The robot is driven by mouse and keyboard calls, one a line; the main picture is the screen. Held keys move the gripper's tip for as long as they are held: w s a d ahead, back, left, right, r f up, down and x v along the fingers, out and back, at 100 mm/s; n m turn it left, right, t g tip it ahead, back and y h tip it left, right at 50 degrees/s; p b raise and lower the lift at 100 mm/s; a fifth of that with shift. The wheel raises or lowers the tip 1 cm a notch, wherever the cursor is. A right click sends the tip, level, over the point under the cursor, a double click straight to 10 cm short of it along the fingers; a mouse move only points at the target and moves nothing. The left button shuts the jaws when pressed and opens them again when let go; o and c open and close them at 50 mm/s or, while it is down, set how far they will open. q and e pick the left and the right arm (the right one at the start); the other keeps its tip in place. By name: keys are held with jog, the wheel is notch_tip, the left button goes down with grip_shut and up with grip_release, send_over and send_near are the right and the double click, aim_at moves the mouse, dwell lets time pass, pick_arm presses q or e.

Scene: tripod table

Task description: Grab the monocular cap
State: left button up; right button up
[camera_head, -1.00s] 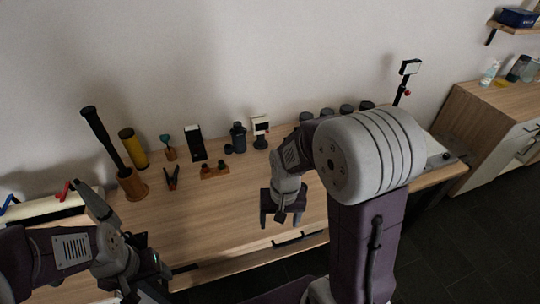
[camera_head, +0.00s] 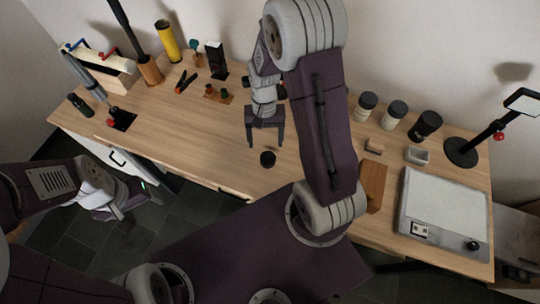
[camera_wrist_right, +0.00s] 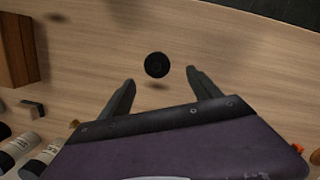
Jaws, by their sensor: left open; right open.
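A small black round cap (camera_head: 267,158), which looks like the monocular cap, lies on the wooden table (camera_head: 170,125) near its front edge. My right gripper (camera_head: 266,142) is open and empty, pointing down just behind the cap. In the right wrist view the cap (camera_wrist_right: 157,65) shows on the wood just beyond and between the open fingertips (camera_wrist_right: 160,76), touching neither. My left gripper (camera_head: 132,203) is open and empty, low in front of the table's left part. The monocular itself is not visible; my right arm hides part of the table.
A flat grey device (camera_head: 440,210) and a wooden block (camera_head: 373,186) lie at the right. A yellow cylinder (camera_head: 167,41) and tools stand at the back left. The table left of the cap is clear.

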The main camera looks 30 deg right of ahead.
aim_at(268, 154)
jog(key=f, duration=0.3)
jog(key=shift+s+a+f, duration=0.15)
jog(key=shift+s+f, duration=0.25)
jog(key=shift+f, duration=0.2)
jog(key=f, duration=0.4)
jog(key=shift+s+b, duration=0.3)
jog(key=shift+b, duration=0.05)
jog(key=shift+d+f, duration=0.2)
jog(key=shift+f, duration=0.25)
jog(key=shift+r, duration=0.1)
jog(key=c, duration=1.5)
